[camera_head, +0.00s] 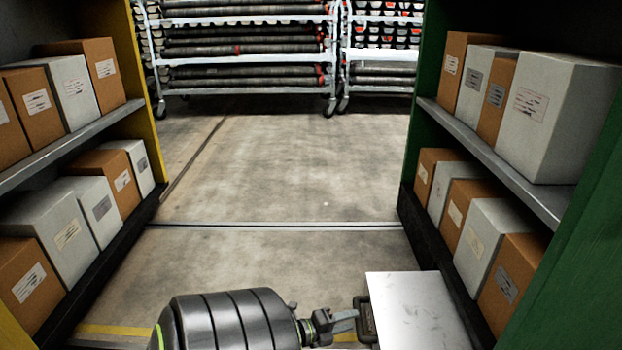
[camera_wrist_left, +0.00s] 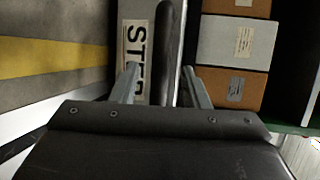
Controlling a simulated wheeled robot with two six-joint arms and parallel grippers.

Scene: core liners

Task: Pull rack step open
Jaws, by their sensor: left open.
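The rack step shows as a pale, scuffed flat top (camera_head: 415,305) at the foot of the right-hand rack. A dark handle (camera_head: 366,320) is on its left side. My left gripper (camera_head: 352,320) is open at the handle. In the left wrist view the step's grey face (camera_wrist_left: 136,20) carries a label with the letters "STE" readable. The dark handle bar (camera_wrist_left: 164,45) runs between the two open fingers of my left gripper (camera_wrist_left: 160,84). Whether a finger touches the bar I cannot tell. My right gripper is out of view.
Shelves with brown and white boxes stand on the left (camera_head: 75,150) and right (camera_head: 490,155). Wheeled racks of long tubes (camera_head: 240,55) stand at the back. The concrete floor (camera_head: 290,170) between is clear. A yellow floor line (camera_head: 110,329) runs near the front.

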